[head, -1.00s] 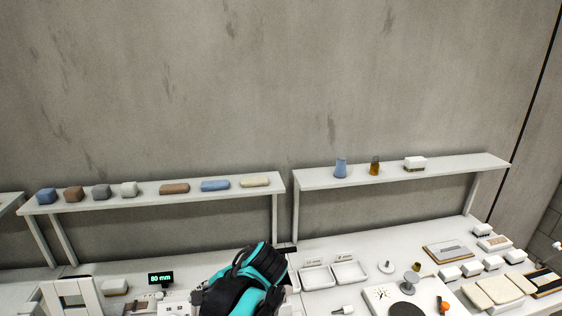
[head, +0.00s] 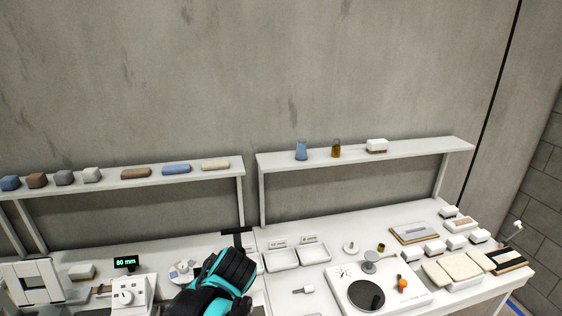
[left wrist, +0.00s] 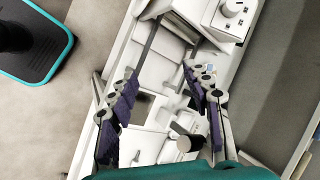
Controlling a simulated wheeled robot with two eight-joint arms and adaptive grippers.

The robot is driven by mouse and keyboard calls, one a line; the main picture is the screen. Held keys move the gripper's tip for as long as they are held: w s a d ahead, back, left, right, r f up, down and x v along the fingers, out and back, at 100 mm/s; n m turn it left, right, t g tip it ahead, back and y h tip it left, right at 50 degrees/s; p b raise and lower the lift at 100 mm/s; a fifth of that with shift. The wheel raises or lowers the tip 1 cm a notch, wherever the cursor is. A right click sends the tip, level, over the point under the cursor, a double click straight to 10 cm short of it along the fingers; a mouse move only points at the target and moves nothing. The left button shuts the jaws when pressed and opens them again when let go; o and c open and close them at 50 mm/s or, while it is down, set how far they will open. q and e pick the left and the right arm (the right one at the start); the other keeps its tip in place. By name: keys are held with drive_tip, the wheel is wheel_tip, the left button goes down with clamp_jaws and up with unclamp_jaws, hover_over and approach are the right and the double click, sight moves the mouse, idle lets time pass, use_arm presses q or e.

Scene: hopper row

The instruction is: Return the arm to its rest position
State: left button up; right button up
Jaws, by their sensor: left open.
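My left arm, black with teal trim, comes up from the bottom edge of the head view and covers part of the bench left of the two white trays. Its fingers cannot be made out there. In the left wrist view my left gripper (left wrist: 160,75) is open, its two dark purple-padded fingers well apart. Nothing is held between them. White bench fittings show beyond and between the fingers. My right gripper is in neither view.
The white bench (head: 300,309) carries a dial box (head: 127,292), a green "80 mm" display (head: 126,262), two trays (head: 282,261) and a plate with a dark disc (head: 366,295). A left shelf (head: 150,182) and right shelf (head: 400,154) hold small blocks and vessels above it.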

use_arm(q)
drive_tip(key=s+d+f+n+t+h+b, duration=0.1)
drive_tip(key=s+f+n+t+h+b, duration=0.1)
drive_tip(key=f+b, duration=0.4)
drive_tip(key=s+d+f+n+t+h+b, duration=0.2)
drive_tip(key=s+f+n+h+b, duration=0.1)
drive_tip(key=f, duration=0.8)
drive_tip(key=s+n+b, duration=0.1)
drive_tip(key=s+b, duration=0.1)
drive_tip(key=b, duration=0.1)
drive_tip(key=shift+f+n+t+h, duration=0.3)
drive_tip(key=shift+n+h, duration=0.1)
drive_tip(key=shift+s, duration=0.1)
